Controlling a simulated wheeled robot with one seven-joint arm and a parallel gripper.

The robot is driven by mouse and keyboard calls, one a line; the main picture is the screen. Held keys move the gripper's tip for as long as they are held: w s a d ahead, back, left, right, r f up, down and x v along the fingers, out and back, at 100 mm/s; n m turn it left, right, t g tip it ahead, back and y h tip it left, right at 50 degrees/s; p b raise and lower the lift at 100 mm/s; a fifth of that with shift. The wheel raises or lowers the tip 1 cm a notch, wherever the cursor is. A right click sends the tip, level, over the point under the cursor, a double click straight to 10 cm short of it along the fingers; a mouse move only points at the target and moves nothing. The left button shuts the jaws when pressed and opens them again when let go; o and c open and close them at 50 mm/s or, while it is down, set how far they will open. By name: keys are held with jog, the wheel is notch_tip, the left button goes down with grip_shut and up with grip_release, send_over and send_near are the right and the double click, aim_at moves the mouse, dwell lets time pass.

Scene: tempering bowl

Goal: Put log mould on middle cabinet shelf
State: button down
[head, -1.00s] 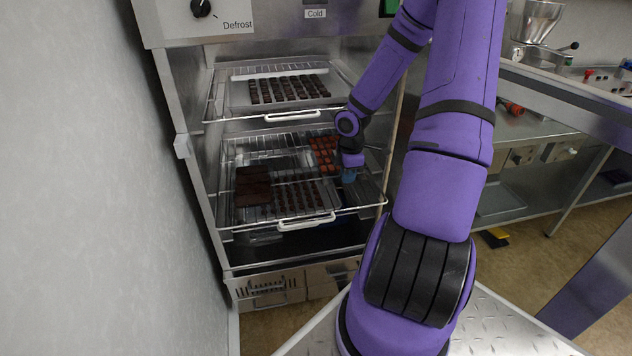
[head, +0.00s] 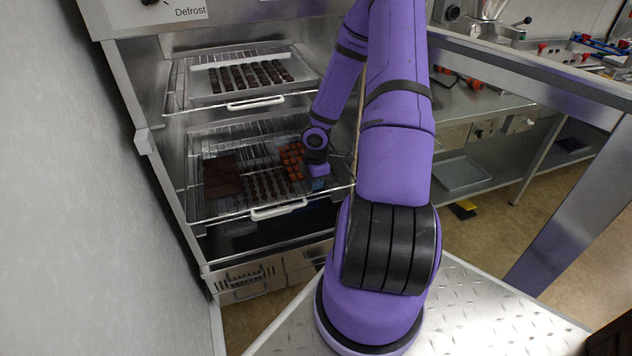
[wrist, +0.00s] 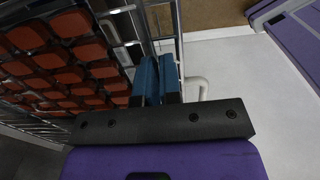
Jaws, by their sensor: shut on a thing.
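The log mould (head: 292,155), filled with reddish-brown pieces, is at the right side of the middle wire shelf (head: 228,140) in the cabinet. It fills the left of the wrist view (wrist: 70,55). My gripper (head: 319,184) is at the mould's right side, and its blue fingers (wrist: 157,78) are shut on the mould's edge. The exact grip is partly hidden by the fingers and wrist. I cannot tell whether the mould rests fully on the shelf.
Dark chocolate tablets (head: 221,177) and a mould of small brown pieces (head: 266,186) lie left of the log mould. A filled tray (head: 291,90) is on the shelf above. A wall (head: 70,220) stands close on the left, and a steel bench (head: 480,104) on the right.

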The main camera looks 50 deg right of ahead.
jog(key=shift+f, duration=0.1)
jog(key=c, duration=1.3)
grip_release()
jog(key=a+r+m+h, duration=0.2)
jog(key=a+r, duration=0.2)
jog(key=r, duration=0.9)
jog(key=a+r+m+h, duration=0.15)
jog(key=a+r, duration=0.25)
jog(key=r, duration=0.9)
jog(key=s+a+r+m+t+y, duration=0.1)
jog(key=s+a+r+m+t, duration=0.1)
jog(key=s+a+r+m, duration=0.2)
jog(key=s+a+r+m+t+y, duration=0.2)
jog(key=s+a+r, duration=0.8)
jog(key=a+r, duration=0.5)
jog(key=shift+s+a+m+t, duration=0.4)
jog(key=shift+a+m+t, duration=0.2)
jog(key=shift+a+m, duration=0.35)
